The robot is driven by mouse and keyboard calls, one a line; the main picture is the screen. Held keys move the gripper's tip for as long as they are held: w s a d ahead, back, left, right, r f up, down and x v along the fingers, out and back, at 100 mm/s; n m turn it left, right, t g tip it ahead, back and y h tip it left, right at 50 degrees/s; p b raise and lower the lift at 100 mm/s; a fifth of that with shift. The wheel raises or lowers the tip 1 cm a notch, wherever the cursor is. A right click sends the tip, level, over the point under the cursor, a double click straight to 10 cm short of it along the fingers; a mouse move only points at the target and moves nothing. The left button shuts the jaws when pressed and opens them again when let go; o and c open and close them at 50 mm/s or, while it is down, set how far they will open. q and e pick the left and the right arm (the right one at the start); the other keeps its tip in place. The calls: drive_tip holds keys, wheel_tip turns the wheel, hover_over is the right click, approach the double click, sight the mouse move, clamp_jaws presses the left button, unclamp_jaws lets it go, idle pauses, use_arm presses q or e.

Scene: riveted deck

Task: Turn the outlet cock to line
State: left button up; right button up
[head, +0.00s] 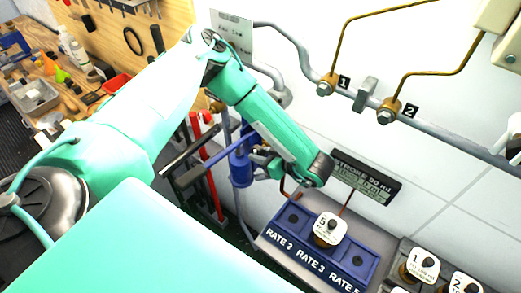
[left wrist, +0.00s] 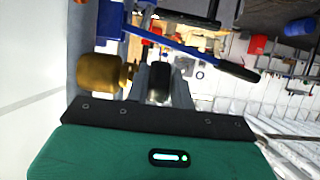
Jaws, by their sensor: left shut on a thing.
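My left gripper (head: 264,160) reaches in from the right beside the blue upright pump body (head: 240,168), close to the wall. In the left wrist view its fingers (left wrist: 160,88) are shut on a small dark handle (left wrist: 159,68), apparently that of the outlet cock. A brass fitting (left wrist: 100,73) sits just left of the fingers. In the head view the cock is mostly hidden by the gripper, and I cannot read which way it points. My right gripper is not in view.
A blue lever (left wrist: 190,55) with a black grip passes close by the fingers. Below the gripper is a blue rack (head: 283,236) with rate labels, holding a piece tagged 5 (head: 330,228). A dark display (head: 366,178) is on the wall. A cluttered bench stands at the left.

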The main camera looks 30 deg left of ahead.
use_arm(q)
drive_tip(key=shift+f, duration=0.1)
idle(0.5)
drive_tip(key=o, duration=1)
drive_tip(key=shift+d, duration=0.1)
drive_tip(key=shift+d, duration=0.1)
drive_tip(key=shift+b+v, duration=2.55)
drive_tip(key=shift+v, duration=4.25)
drive_tip(key=shift+d+f, duration=0.1)
drive_tip(key=shift+f, duration=0.15)
